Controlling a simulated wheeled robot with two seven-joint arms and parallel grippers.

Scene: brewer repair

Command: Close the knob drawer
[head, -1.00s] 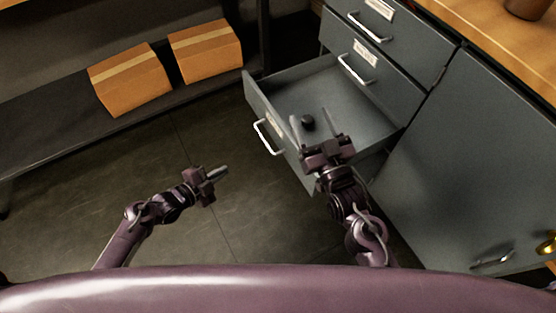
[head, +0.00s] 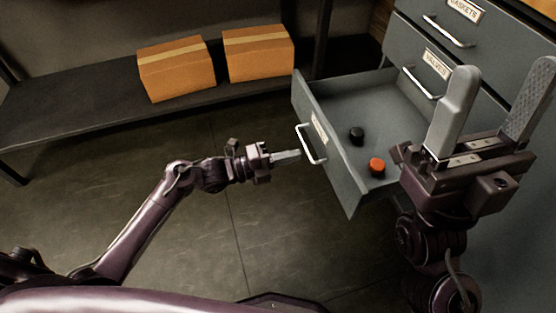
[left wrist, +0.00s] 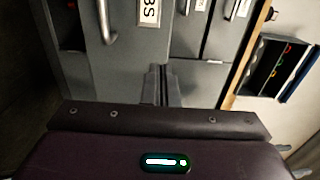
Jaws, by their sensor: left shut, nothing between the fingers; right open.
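The knob drawer (head: 335,165) is pulled out of the grey cabinet, with a bar handle (head: 309,145) and a label on its front. A black knob (head: 357,135) and an orange-red knob (head: 376,167) lie inside it. My left gripper (head: 298,155) is shut and empty, its tips close to the drawer front by the handle; contact cannot be told. In the left wrist view the shut fingers (left wrist: 161,85) point at the drawer front, right of the handle (left wrist: 106,22) and below the label. My right gripper (head: 490,110) is open and empty, raised close to the head camera, right of the drawer.
A closed drawer labelled VALVES (head: 436,65) sits above the open one, and a closed GASKETS drawer (head: 450,28) above that. Two cardboard boxes (head: 176,68) stand on a low shelf (head: 110,115) behind. The floor (head: 210,215) left of the drawer is clear.

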